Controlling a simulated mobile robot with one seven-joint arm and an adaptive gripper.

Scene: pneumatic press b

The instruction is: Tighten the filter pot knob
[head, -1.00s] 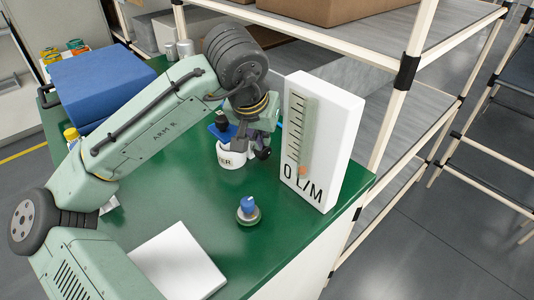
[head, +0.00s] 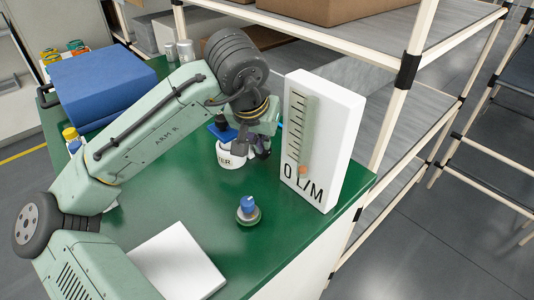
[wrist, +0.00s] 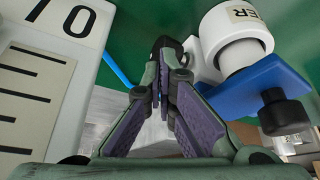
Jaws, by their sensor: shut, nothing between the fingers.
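The filter pot (head: 228,158) is a white cylinder with a dark-lettered label, standing upright on the green bench. A blue bracket (wrist: 250,88) and a black knob (wrist: 284,112) are attached to it. In the head view, the bracket and a dark part show at the pot's top left. My gripper (head: 262,154) is beside the pot on its right, between it and the white gauge. In the wrist view, my gripper's fingers (wrist: 168,62) are together and empty. The fingertips are close to the pot's side, and the knob is off to their right, apart from them.
The tall white flow gauge (head: 322,140) marked 0 L/M stands close on my gripper's right. A blue-topped knob (head: 247,205) on a round base sits on the bench in front. A white plate (head: 175,262) and a blue box (head: 100,85) lie further left. Shelving stands behind.

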